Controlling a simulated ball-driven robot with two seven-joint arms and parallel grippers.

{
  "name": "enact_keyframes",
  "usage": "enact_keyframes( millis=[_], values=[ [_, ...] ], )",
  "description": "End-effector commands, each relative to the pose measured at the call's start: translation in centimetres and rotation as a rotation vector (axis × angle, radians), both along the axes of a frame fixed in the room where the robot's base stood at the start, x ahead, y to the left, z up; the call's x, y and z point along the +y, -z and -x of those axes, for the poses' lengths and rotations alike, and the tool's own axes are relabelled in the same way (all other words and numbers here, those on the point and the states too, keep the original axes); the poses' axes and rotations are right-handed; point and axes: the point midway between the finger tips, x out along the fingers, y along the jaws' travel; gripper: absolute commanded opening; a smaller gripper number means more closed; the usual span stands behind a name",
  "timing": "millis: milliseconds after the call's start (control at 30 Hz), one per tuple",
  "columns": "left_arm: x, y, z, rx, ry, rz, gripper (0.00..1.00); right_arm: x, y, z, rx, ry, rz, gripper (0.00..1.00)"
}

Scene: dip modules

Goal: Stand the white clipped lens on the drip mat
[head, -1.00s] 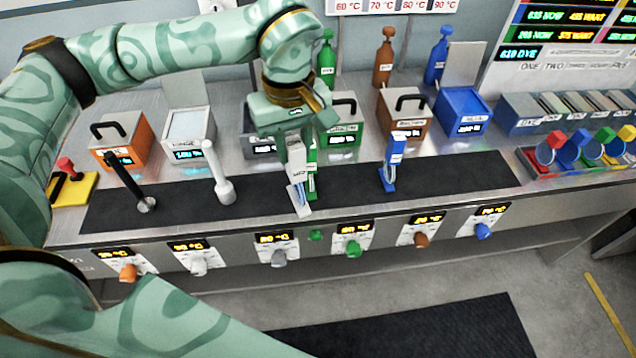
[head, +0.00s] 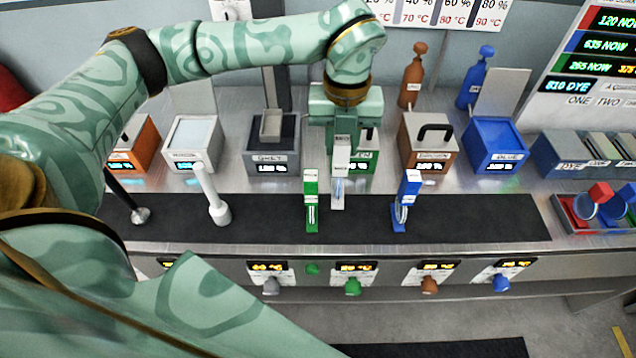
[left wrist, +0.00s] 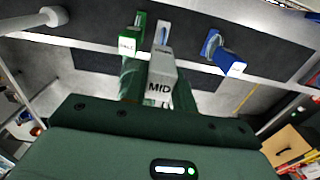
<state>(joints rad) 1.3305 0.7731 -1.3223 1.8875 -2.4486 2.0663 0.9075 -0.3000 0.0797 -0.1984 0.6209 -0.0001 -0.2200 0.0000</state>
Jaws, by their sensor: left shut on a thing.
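The white clipped lens (head: 338,188) hangs upright under my left gripper (head: 341,150), which is shut on its clip. In the left wrist view the clip (left wrist: 162,74) reads "MID". The lens is over the back part of the black drip mat (head: 470,218), between a green clipped lens (head: 311,203) and a blue one (head: 406,203), nearer the green. It appears apart from both. I cannot tell whether its foot touches the mat. In the left wrist view the green clip (left wrist: 131,36) and blue clip (left wrist: 222,52) stand either side. My right gripper is not in view.
A white rod-like tool (head: 212,195) and a black one (head: 128,197) stand on the mat's left. Behind the mat are the grey module (head: 271,158), brown module (head: 428,150) and blue module (head: 494,145). Mat right of the blue lens is clear.

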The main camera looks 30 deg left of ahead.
Motion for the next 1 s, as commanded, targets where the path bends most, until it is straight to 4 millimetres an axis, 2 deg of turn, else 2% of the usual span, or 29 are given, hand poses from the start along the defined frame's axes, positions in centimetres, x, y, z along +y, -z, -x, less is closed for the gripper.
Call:
enact_keyframes(
  millis=[200,467,600,967,1000],
  values=[
    [0.0,4.5,0.1,0.007,-0.028,0.000,0.00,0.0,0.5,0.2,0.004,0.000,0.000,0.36],
    [0.0,7.4,0.1,0.005,-0.025,-0.001,0.00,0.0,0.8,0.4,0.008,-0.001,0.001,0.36],
    [0.0,9.6,0.1,0.004,-0.024,0.000,0.00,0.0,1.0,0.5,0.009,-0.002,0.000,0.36],
    [0.0,10.1,0.1,0.003,-0.023,-0.001,0.00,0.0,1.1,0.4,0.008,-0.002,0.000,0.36],
    [0.0,10.1,0.1,0.003,-0.023,-0.001,0.32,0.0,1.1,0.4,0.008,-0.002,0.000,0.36]
  ],
)
